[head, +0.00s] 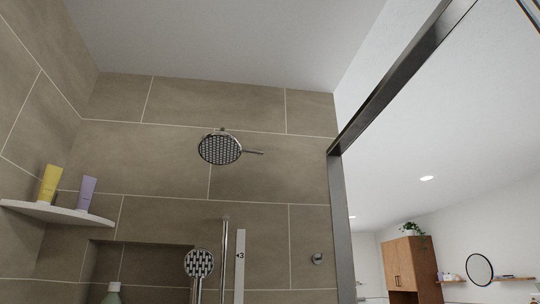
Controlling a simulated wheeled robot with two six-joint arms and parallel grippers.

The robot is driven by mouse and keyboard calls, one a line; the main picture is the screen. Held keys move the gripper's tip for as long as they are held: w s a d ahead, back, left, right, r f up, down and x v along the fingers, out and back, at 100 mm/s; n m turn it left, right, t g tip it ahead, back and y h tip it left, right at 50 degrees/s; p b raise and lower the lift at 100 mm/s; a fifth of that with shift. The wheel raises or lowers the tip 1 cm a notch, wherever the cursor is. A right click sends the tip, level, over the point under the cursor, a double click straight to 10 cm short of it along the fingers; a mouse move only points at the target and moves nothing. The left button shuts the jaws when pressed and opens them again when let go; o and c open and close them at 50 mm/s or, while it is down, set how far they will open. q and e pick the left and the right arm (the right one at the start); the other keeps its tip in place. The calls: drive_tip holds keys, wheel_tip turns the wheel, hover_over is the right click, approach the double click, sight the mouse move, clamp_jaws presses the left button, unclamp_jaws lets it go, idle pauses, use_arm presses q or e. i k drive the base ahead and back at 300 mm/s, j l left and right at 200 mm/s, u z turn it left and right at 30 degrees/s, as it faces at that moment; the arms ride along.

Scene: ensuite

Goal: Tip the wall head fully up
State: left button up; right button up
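The round wall shower head (220,148) hangs high on the tiled back wall in the head view. Its dark nozzle face shows toward me and downward, and a short thin lever or arm (253,152) sticks out at its right. Lower down, a hand shower (199,263) is on a vertical rail (224,260). Neither of my grippers is in the view, and nothing touches the wall head.
A corner shelf (40,211) at left holds a yellow tube (49,185) and a purple tube (86,194). A bottle (112,293) stands in the wall niche. A metal frame (340,220) edges the shower at right. A wall knob (317,259) sits beside it.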

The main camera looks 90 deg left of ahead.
sight(220, 147)
drive_tip(key=u, duration=0.9)
drive_tip(key=l+u, duration=0.1)
drive_tip(key=u, duration=0.8)
drive_tip(key=l+u, duration=0.1)
drive_tip(key=u, duration=1.3)
